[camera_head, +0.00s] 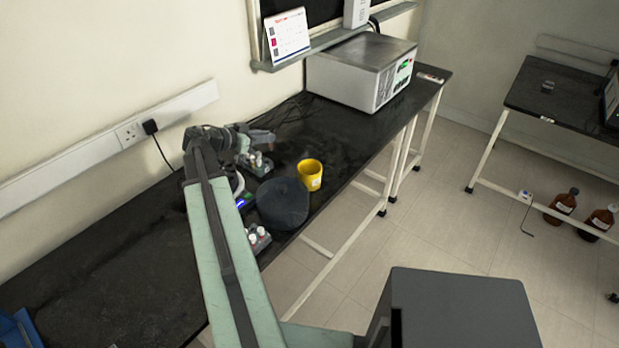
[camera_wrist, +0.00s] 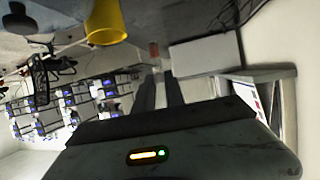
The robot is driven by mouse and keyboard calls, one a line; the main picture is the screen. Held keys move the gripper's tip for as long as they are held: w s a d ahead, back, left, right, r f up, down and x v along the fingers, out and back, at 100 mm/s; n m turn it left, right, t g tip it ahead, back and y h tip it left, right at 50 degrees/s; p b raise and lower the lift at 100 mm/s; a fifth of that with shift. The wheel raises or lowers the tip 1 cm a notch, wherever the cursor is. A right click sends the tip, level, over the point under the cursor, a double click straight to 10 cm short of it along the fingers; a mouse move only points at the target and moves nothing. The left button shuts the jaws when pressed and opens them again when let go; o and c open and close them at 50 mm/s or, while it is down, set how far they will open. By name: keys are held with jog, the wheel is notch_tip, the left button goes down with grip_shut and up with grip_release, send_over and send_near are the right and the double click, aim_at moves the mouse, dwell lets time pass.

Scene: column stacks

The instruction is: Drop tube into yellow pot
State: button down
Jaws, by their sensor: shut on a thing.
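The yellow pot (camera_head: 310,176) stands upright on the black bench near its front edge. It also shows at the top of the wrist view (camera_wrist: 106,24), left of my fingers. My gripper (camera_head: 264,137) is over the bench, left of and behind the pot, and apart from it. In the wrist view my gripper (camera_wrist: 158,76) has its fingers close together. A small reddish-brown piece, seemingly the tube (camera_wrist: 154,50), shows at the fingertips. Most of it is hidden, and I cannot make it out in the head view.
A dark round object (camera_head: 282,203) stands just left of the pot. Small devices with white knobs (camera_head: 258,238) are beside it. A large metal box (camera_head: 362,72) stands farther back on the bench.

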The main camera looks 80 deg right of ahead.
jog(key=s+d+f+m+g+y+b, duration=0.2)
jog(key=s+m+g+y, duration=0.15)
jog(key=s, duration=1.05)
notch_tip(320, 180, down, 6)
jog(key=b, duration=0.6)
jog(key=shift+w+d+f, duration=0.15)
jog(key=shift+w+f, duration=0.05)
jog(key=shift+w, duration=0.05)
jog(key=shift+m, duration=0.25)
jog(key=c, duration=1.3)
grip_release()
jog(key=p+v, duration=0.3)
jog(key=v, duration=0.5)
jog(key=shift+s, duration=0.1)
